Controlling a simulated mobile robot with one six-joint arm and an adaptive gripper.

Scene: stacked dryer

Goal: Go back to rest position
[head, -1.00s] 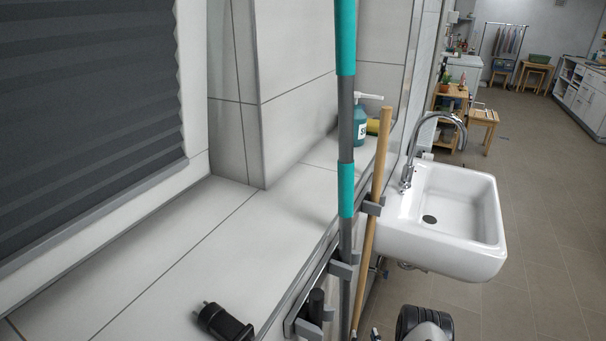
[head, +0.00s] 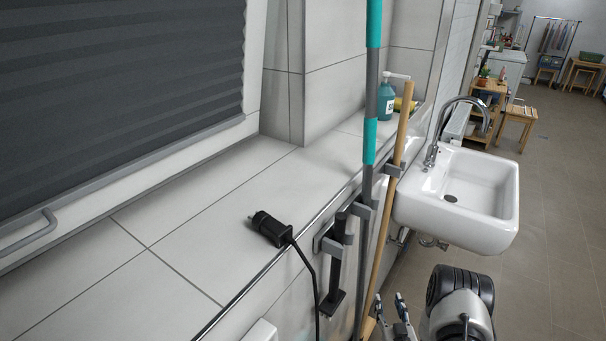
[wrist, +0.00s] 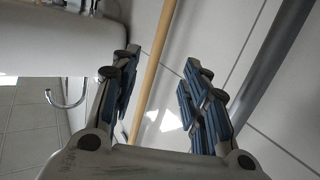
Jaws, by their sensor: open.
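My gripper (head: 389,303) shows at the bottom of the head view, low in front of the tiled wall and left of my dark arm joint. In the wrist view my gripper (wrist: 158,72) has its two blue-padded fingers spread apart, with nothing held between them. A wooden pole (wrist: 160,40) shows behind the gap between the fingers; it appears apart from them. The same wooden pole (head: 393,190) hangs on the wall in the head view, close to the gripper.
A white sink (head: 470,205) juts out right of the poles. A grey and teal pole (head: 370,140) hangs beside the wooden one. A black plug (head: 270,228) lies on the tiled ledge (head: 190,250), its cable hanging down. Open floor (head: 560,180) lies at the right.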

